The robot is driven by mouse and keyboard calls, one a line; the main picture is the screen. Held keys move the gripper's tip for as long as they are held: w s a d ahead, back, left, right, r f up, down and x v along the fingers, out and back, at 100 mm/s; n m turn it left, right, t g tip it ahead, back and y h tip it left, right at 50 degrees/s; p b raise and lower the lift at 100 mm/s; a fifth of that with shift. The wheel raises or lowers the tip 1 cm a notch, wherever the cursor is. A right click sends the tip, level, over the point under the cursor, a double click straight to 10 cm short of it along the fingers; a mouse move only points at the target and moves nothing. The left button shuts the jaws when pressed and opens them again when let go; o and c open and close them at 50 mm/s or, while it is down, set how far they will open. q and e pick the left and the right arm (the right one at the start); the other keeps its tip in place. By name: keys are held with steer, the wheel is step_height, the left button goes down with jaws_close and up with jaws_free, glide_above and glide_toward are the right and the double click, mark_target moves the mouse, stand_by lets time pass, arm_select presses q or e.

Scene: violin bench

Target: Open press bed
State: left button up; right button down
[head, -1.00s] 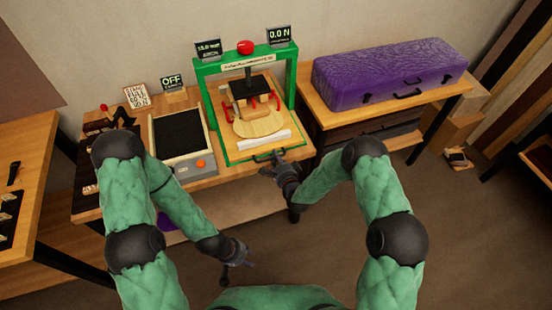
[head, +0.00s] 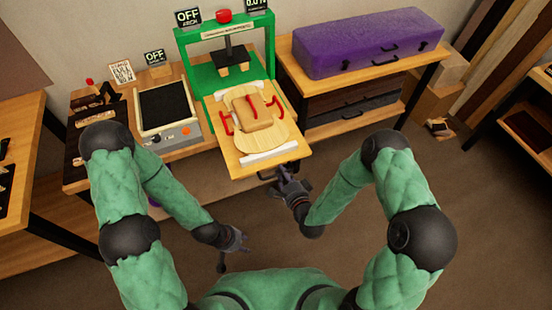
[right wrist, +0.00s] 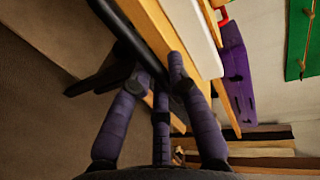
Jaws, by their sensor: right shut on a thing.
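The press bed (head: 240,166) is a wooden board drawn out toward me from the green press frame (head: 190,60). On it lie a pale wooden plate (head: 275,135), a tan wooden block (head: 257,113), red clamps (head: 226,123) and white strips (head: 270,153). The black press head (head: 232,58) stands clear behind them. My right gripper (head: 284,176) is at the bed's front edge, shut on its black handle, which also shows as a dark bar in the right wrist view (right wrist: 128,32). My left gripper (head: 238,240) hangs low in front of the bench, away from the press; its finger opening is unclear.
A hot plate (head: 165,112) with a dark top stands left of the press, with small signs (head: 156,57) behind it. A purple case (head: 370,42) lies on the side bench at right. Open floor (head: 330,160) lies in front of that bench.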

steer(key=shift+f+v, duration=0.2)
steer(key=shift+v, duration=0.7)
steer(key=shift+f+v, duration=0.2)
steer(key=shift+v, duration=0.7)
steer(key=shift+f+v, duration=0.15)
steer(key=shift+v, duration=0.7)
steer(key=shift+s, duration=0.15)
steer(key=c, duration=1.4)
jaws_free()
steer(key=shift+c, duration=0.2)
steer(key=shift+d, duration=0.1)
steer(key=v, duration=1.1)
steer(key=shift+s, duration=0.4)
steer(key=shift+d, duration=0.1)
